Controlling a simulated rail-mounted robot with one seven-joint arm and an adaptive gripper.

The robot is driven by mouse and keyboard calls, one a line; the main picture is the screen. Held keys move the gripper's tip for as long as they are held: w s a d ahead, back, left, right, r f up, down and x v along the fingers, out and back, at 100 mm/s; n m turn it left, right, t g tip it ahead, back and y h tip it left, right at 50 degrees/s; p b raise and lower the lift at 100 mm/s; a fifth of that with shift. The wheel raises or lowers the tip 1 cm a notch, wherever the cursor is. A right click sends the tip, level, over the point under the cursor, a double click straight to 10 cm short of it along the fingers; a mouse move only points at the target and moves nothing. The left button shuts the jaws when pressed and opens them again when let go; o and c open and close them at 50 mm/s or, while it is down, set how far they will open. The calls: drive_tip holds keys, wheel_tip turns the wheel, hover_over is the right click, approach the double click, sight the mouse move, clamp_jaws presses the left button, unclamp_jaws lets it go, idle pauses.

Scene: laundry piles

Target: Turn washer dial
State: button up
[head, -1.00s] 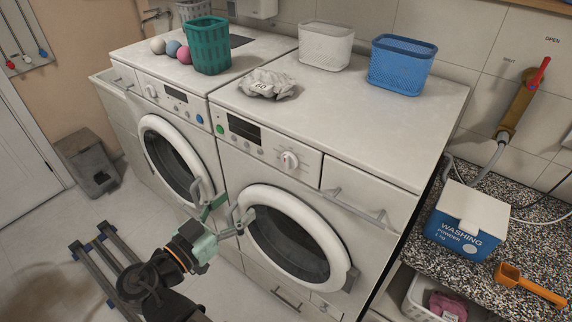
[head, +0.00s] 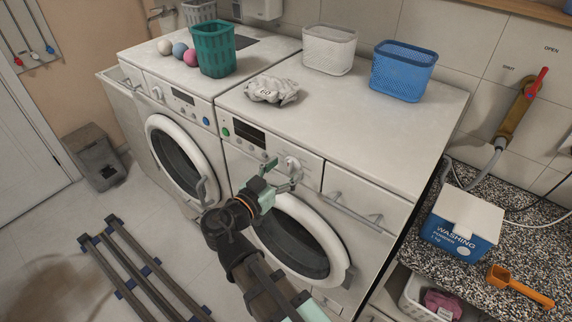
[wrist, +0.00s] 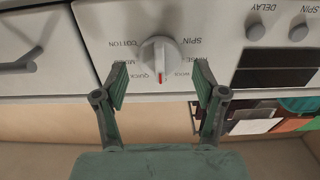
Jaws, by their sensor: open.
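The washer dial (wrist: 158,57) is a round white knob with a red mark, on the front panel of the right-hand washer (head: 330,120). Printed words such as COTTON, QUICK and SPIN surround it in the wrist view. My gripper (wrist: 160,82) is open, and its two green fingers stand to the left and right of the dial in that view, with gaps on both sides. In the head view my gripper (head: 281,172) is at the panel, and its fingers partly cover the dial (head: 292,164). I cannot tell if a finger touches the panel.
The washer's display (head: 249,132) lies left of the dial, and a drawer handle (head: 352,212) lies right of it. The round door (head: 290,245) is below. A grey cloth (head: 272,90), a white basket (head: 329,50) and a blue basket (head: 402,70) stand on top.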

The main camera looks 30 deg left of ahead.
drive_tip(key=shift+w, duration=0.5)
drive_tip(key=c, duration=1.1)
